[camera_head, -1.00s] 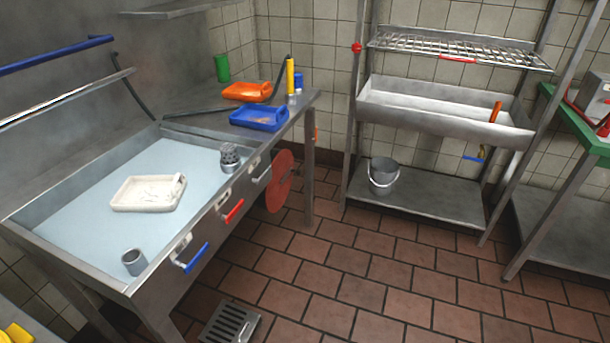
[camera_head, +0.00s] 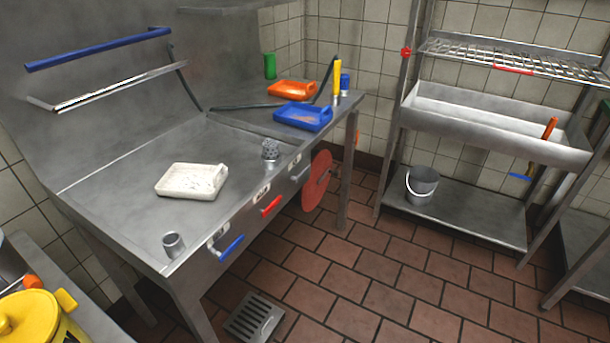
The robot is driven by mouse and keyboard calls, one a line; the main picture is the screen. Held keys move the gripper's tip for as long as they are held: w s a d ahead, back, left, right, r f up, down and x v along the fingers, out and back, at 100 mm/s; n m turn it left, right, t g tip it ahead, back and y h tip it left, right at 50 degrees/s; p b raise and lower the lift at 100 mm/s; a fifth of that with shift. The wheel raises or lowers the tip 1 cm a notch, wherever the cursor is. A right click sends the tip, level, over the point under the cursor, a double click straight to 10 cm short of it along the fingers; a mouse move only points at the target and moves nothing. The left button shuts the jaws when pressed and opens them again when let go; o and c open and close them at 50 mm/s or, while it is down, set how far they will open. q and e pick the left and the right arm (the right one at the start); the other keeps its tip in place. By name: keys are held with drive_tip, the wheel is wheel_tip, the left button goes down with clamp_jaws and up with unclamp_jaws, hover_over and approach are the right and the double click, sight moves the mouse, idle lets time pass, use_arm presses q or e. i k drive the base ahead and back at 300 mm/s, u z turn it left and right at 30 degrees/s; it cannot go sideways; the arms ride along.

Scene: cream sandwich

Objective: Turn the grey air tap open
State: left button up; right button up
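Three lever handles sit in a row on the front panel of the steel worktop (camera_head: 120,200) at left. The farthest one is a grey lever (camera_head: 300,174), which looks like the grey air tap. Nearer me are a red lever (camera_head: 271,206) and a blue lever (camera_head: 231,248). Each has a small fitting behind it. The grey lever lies slanted along the panel; I cannot tell whether its tap is open. Neither of my grippers is in view, and nothing touches the levers.
A red disc (camera_head: 317,181) hangs below the worktop's far end. A floor drain (camera_head: 254,317) lies in front. A yellow pot (camera_head: 38,318) is at lower left. The tiled floor (camera_head: 350,285) is clear.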

sight(295, 178)
drive_tip(key=u, duration=0.05)
drive_tip(key=k, duration=0.5)
drive_tip(key=z, duration=0.65)
drive_tip(key=i, duration=0.75)
drive_tip(key=u, duration=0.6)
drive_tip(key=i, duration=0.6)
drive_tip(key=u, duration=0.7)
